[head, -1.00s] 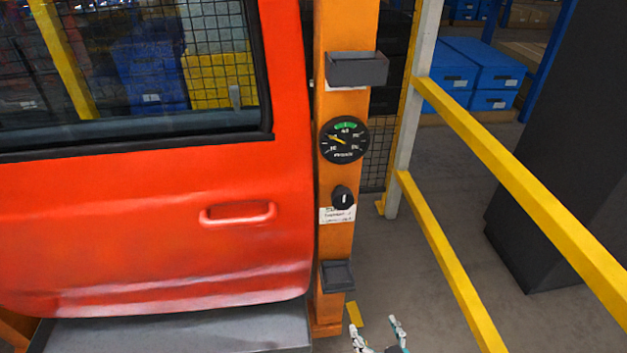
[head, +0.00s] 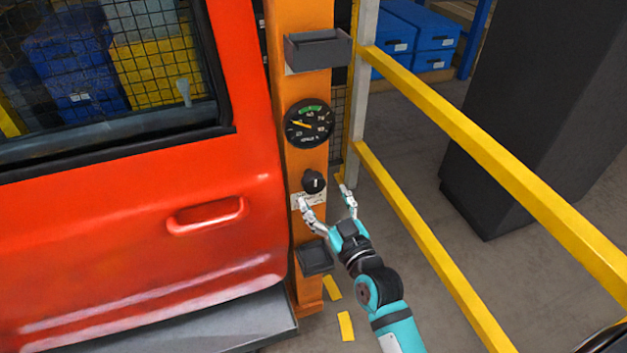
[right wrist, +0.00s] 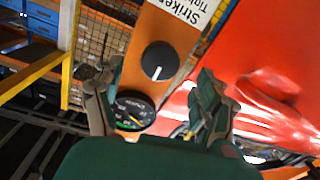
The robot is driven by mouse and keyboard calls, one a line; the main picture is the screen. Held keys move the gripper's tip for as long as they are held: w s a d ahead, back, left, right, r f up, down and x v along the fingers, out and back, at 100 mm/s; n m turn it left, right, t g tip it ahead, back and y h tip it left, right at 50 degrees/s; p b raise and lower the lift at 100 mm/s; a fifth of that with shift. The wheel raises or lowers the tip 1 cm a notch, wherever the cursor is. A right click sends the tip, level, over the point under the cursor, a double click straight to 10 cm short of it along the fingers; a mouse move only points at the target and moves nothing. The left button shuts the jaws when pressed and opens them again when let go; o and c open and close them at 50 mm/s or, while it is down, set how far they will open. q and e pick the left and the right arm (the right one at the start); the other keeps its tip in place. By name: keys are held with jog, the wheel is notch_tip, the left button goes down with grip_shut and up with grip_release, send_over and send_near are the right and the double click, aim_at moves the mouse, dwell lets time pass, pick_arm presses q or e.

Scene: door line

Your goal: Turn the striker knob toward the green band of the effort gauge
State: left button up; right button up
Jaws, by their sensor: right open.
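The striker knob (head: 314,181) is a black round knob with a white mark, on an orange post (head: 297,275). In the right wrist view the knob (right wrist: 160,61) shows beyond and between my fingers. The effort gauge (head: 309,123) is a black dial above the knob, with a green band (head: 311,108) at its top. Its yellow needle points to the upper left, left of the green band. My right gripper (head: 328,196) is open and empty, just below the knob in the head view, with fingers spread to either side. I see no contact with the knob. My left gripper is out of view.
A red door (head: 130,240) with a handle (head: 206,215) stands left of the post. Dark trays (head: 318,50) (head: 314,257) jut from the post above and below. Yellow rails (head: 440,250) run along the right. A white label (right wrist: 190,8) is beside the knob.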

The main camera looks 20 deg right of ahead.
aim_at(316, 187)
jog(key=w, duration=0.6)
jog(key=shift+w+a, duration=0.2)
jog(key=shift+a, duration=0.15)
jog(key=c, duration=1.2)
